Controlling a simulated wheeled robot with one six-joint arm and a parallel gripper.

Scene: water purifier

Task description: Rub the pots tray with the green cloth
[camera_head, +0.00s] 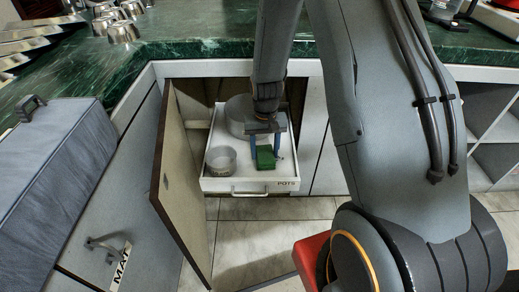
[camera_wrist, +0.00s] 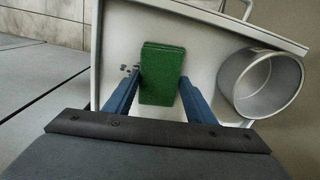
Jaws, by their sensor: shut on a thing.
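The pots tray (camera_head: 236,184) is a white pull-out tray marked POTS, drawn out of the cabinet; its white floor and rim (camera_wrist: 215,14) also show in the wrist view. The green cloth (camera_head: 265,158) is a folded block over the tray's right side. My gripper (camera_head: 265,156) reaches down into the tray with its blue fingers on either side of the cloth, shut on it; the cloth shows between the fingers in the wrist view (camera_wrist: 161,75). Small dark specks (camera_wrist: 128,69) lie beside the cloth, by one finger. I cannot tell whether the cloth touches the tray floor.
A metal pot (camera_head: 221,160) stands in the tray's front left; it also shows in the wrist view (camera_wrist: 262,88). A larger grey pot (camera_head: 238,115) is further back. An open cabinet door (camera_head: 180,185) stands left of the tray. The green counter (camera_head: 205,48) is above.

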